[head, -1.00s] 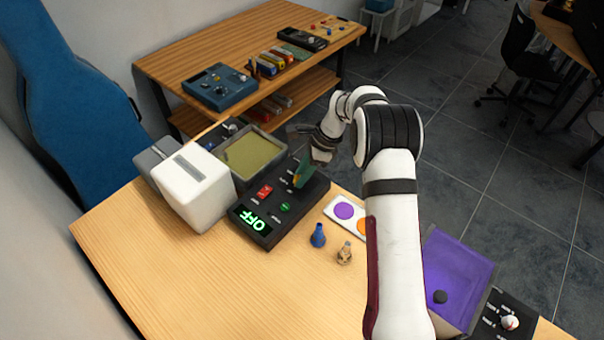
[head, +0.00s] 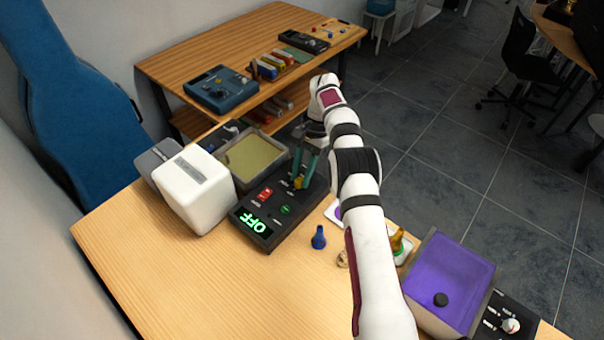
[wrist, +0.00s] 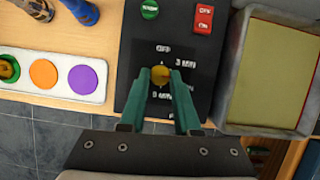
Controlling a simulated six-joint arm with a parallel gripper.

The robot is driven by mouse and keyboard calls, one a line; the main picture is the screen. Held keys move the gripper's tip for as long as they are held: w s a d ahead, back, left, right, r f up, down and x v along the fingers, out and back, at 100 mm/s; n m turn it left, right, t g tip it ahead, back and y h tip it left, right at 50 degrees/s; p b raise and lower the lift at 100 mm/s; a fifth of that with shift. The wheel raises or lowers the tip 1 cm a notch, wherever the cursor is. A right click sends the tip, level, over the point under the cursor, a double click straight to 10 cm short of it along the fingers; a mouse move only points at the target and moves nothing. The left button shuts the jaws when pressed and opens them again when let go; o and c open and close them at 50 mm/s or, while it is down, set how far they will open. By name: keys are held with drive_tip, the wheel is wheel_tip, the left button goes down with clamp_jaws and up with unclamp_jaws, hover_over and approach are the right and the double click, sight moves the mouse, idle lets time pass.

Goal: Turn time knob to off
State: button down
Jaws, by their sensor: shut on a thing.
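The black control panel (head: 262,208) lies on the wooden table with a display reading OFF in green, a red switch (head: 265,194) and a green button (head: 285,210). In the wrist view the time knob (wrist: 160,75) is yellow, with OFF printed above it and minute labels around it. My gripper (wrist: 160,80) is shut on the knob, its two green fingers on either side. In the head view my gripper (head: 299,180) is over the panel's far end. The knob's pointer direction is hard to tell.
A tray with a yellowish surface (head: 252,160) and a white box (head: 193,190) stand beside the panel. A blue piece (head: 318,237) stands close in front. The table's front left is clear.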

drive_tip(key=shift+n, duration=0.6)
drive_tip(key=c, duration=0.6)
unclamp_jaws()
drive_tip(key=shift+h, duration=0.3)
drive_tip(key=r, duration=0.4)
drive_tip(key=shift+s+d+r, duration=0.1)
drive_tip(key=shift+d+r, duration=0.25)
drive_tip(key=s+d+r, duration=0.1)
drive_tip(key=d+r, duration=0.1)
drive_tip(key=d, duration=0.1)
drive_tip(key=s+d+r, duration=0.2)
drive_tip(key=d, duration=0.1)
drive_tip(key=s+d+r, duration=0.1)
drive_tip(key=d+r, duration=0.1)
drive_tip(key=d, duration=0.2)
drive_tip(key=shift+s+r, duration=0.2)
drive_tip(key=shift+s, duration=0.1)
